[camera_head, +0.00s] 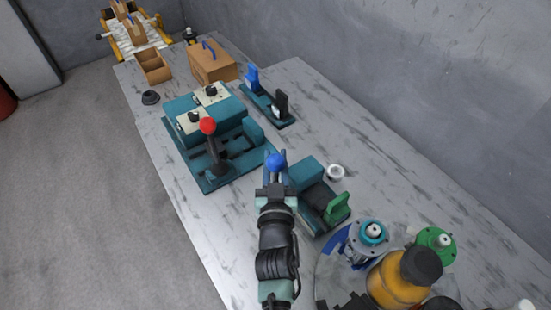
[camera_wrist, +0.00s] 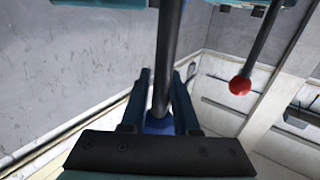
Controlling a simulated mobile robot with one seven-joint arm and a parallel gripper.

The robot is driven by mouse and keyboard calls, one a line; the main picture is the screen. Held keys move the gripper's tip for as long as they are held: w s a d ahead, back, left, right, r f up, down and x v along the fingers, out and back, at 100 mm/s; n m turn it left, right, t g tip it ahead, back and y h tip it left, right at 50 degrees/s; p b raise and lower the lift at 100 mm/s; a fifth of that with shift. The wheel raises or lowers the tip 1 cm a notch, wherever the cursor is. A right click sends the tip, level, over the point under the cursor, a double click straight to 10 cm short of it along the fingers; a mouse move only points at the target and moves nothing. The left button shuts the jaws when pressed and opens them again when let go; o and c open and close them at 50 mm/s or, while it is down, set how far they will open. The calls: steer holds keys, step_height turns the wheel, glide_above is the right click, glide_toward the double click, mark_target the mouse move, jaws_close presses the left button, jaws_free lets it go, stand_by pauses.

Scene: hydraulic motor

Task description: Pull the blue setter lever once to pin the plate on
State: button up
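The blue setter lever has a blue ball knob (camera_head: 275,161) at the middle of the head view, beside a teal fixture (camera_head: 307,178). My gripper (camera_head: 275,165) is at the knob, one finger on each side. In the wrist view the lever's dark rod (camera_wrist: 168,60) runs up from the blue knob (camera_wrist: 158,123), which fills the gap between the fingers (camera_wrist: 160,95). The gripper looks shut on the knob. The lever's lower end is hidden behind my gripper in the head view. A dark part and a green block (camera_head: 338,208) sit at the fixture's near end. I cannot make out the plate.
A teal station with a red-knobbed lever (camera_head: 208,126) stands to the left; its red ball (camera_wrist: 240,85) shows in the wrist view. A teal stand (camera_head: 266,106) is behind. A white ring (camera_head: 336,171) and a round tray with motor parts (camera_head: 325,262) lie to the right.

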jaws_close()
stand_by(1.1)
